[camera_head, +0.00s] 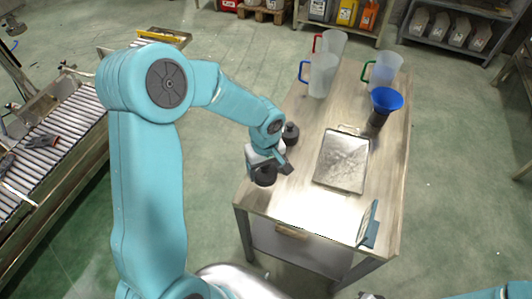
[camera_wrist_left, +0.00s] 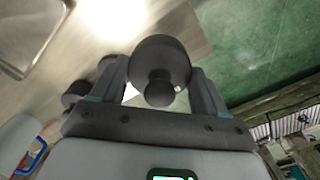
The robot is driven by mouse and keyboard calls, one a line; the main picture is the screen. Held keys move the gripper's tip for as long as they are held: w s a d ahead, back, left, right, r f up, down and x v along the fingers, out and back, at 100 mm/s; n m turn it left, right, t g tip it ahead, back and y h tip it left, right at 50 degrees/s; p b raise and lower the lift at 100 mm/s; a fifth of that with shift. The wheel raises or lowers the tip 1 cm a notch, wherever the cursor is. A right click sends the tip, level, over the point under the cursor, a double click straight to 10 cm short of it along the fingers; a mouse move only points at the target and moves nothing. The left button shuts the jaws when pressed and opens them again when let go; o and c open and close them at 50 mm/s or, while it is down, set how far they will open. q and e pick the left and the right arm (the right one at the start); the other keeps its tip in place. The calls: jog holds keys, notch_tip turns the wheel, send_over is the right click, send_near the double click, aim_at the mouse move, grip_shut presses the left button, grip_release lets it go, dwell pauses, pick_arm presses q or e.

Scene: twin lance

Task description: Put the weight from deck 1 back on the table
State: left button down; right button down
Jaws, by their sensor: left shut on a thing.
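A black weight with a round knob (camera_head: 264,176) is between the fingers of my left gripper (camera_head: 271,163), at the table's left edge. The left wrist view shows this weight (camera_wrist_left: 160,72) between both fingers of the left gripper (camera_wrist_left: 164,85), which is shut on it. I cannot tell if its base touches the table (camera_head: 300,205). A second black weight (camera_head: 290,133) stands just behind the gripper; dark round shapes (camera_wrist_left: 75,94) also show beside the left finger in the wrist view. Only a sliver of my right arm shows at the bottom right; its jaws cannot be made out.
A metal tray-like plate (camera_head: 343,162) lies mid-table. A blue funnel (camera_head: 386,100) on a dark stand is behind it. Clear jugs (camera_head: 322,75) stand at the back. A blue-grey upright panel (camera_head: 369,224) stands at the front right. The front left tabletop is clear.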

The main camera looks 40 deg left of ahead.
aim_at(265, 176)
pick_arm(q)
notch_tip(265, 176, down, 5)
jog(key=shift+w+a+r, duration=0.1)
jog(key=shift+a, duration=0.05)
jog(key=shift+f, duration=2.1)
